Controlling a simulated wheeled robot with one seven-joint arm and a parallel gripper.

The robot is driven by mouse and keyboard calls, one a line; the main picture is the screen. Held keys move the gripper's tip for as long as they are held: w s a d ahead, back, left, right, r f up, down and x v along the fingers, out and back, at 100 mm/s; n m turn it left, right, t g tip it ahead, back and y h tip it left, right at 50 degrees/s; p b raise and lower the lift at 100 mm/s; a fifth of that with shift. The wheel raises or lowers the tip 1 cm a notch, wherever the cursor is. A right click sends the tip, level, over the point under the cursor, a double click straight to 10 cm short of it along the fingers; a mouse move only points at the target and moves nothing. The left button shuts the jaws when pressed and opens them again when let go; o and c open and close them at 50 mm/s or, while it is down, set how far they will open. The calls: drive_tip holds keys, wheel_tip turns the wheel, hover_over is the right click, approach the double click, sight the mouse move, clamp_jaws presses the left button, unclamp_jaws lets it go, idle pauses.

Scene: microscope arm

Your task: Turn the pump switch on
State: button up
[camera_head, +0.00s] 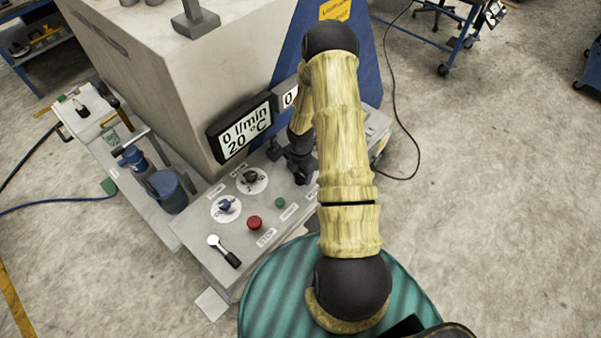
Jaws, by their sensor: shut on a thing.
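A grey control panel (205,255) stands left of my arm. It has a blue knob (226,206) and a black knob (251,179), each on a round white dial. I cannot tell from the small labels which control is the pump switch. My gripper (299,174) points down at the right part of the panel, right of the black knob. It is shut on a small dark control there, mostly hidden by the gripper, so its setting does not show.
The panel also carries a red button (254,223), a green button (280,203) and a black-handled lever (225,252). A display (240,132) reads 0 l/min and 20 °C. A large pale block (160,70) rises behind. Open floor (480,200) lies to the right.

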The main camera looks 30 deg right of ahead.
sight(300, 173)
drive_tip(key=m+b, duration=0.2)
drive_tip(key=m, duration=0.2)
drive_tip(key=shift+m, duration=0.3)
drive_tip(key=m+b, duration=0.2)
drive_tip(key=m, duration=0.2)
drive_tip(key=m+b, duration=0.2)
drive_tip(key=m, duration=0.3)
drive_tip(key=shift+m+b, duration=0.7)
drive_tip(key=shift+m, duration=1)
drive_tip(key=shift+r, duration=0.1)
drive_tip(key=o, duration=1)
drive_tip(key=shift+r, duration=0.1)
wheel_tip(300, 173, up, 17)
drive_tip(key=b, duration=0.3)
